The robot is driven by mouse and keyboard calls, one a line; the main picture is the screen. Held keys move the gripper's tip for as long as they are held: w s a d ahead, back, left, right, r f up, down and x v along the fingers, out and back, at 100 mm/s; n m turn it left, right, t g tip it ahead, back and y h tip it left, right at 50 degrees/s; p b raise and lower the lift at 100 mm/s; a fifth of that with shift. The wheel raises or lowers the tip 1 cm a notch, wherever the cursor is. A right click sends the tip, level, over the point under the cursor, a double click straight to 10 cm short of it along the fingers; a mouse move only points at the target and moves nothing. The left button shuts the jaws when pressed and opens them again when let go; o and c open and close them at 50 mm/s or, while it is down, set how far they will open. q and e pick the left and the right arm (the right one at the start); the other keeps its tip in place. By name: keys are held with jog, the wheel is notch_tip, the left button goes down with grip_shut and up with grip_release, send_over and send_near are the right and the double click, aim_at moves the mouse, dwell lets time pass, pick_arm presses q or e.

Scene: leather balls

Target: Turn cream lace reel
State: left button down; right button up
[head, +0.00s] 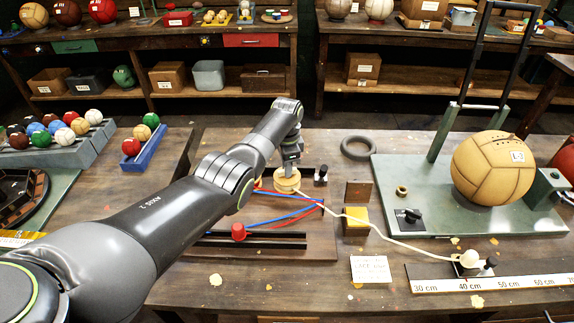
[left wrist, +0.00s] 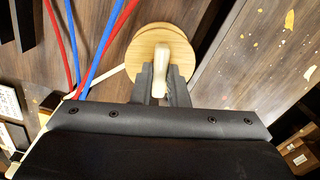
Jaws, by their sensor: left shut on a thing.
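The cream lace reel (head: 287,184) is a pale wooden spool standing on a dark board in the middle of the bench. In the left wrist view the reel (left wrist: 150,45) is a round wooden disc with an upright cream handle (left wrist: 180,66). My left gripper (head: 291,160) reaches down over the reel. In the left wrist view its fingers (left wrist: 162,88) are shut on the handle, one on each side. Cream lace (head: 375,226) runs from the reel rightward to a small cream ball at a ruler. My right gripper is not in view.
Red and blue laces (head: 290,215) lie beside the reel. A black-topped peg (head: 321,175) stands close right of it, and a yellow block (head: 355,220) farther right. A tan ball (head: 493,168) sits on a green stand (head: 430,185). A red-knobbed slider (head: 238,232) lies in front.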

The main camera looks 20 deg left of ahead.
pick_arm(q)
jog(key=shift+w+r+m, duration=0.1)
jog(key=shift+m, duration=1.6)
jog(key=c, duration=1.4)
grip_release()
jog(key=shift+c, duration=0.2)
notch_tip(320, 180, up, 17)
jog(key=b, duration=0.1)
jog(key=shift+r, duration=0.2)
